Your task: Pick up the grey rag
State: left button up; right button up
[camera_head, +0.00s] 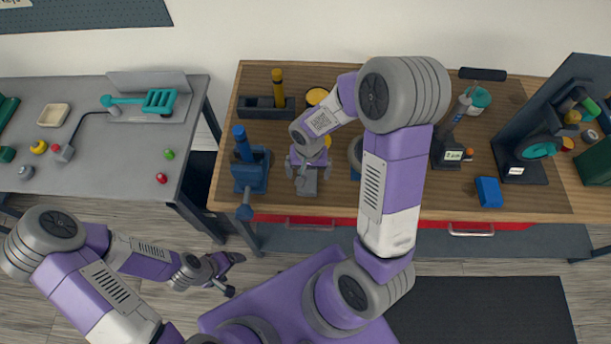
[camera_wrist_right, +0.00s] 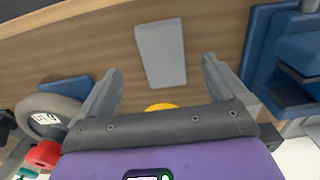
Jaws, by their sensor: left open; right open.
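The grey rag (camera_head: 307,186) is a small flat rectangle on the wooden workbench (camera_head: 225,190), near its front edge. In the right wrist view the rag (camera_wrist_right: 161,54) lies ahead of and between my right gripper's spread fingers (camera_wrist_right: 161,70), apart from both. In the head view my right gripper (camera_head: 307,171) is above the rag and partly covers it; it is open and empty. My left gripper (camera_head: 230,274) is open and empty, low over the floor in front of the benches.
A blue vise (camera_head: 250,172) stands left of the rag. A black tray with a yellow-handled tool (camera_head: 278,88) is behind it. A blue box (camera_head: 488,192) and a dark rack (camera_head: 540,135) are to the right. A grey table (camera_head: 120,180) stands at left.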

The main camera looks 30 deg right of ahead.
aim_at(307, 181)
notch_tip(307, 181, down, 5)
jog(key=shift+a+r, duration=0.15)
jog(key=c, duration=1.1)
notch_tip(307, 181, up, 10)
jog(key=shift+r+p, duration=0.1)
jog(key=shift+p, duration=0.35)
jog(key=shift+o, duration=1.3)
jog(key=shift+c, duration=1)
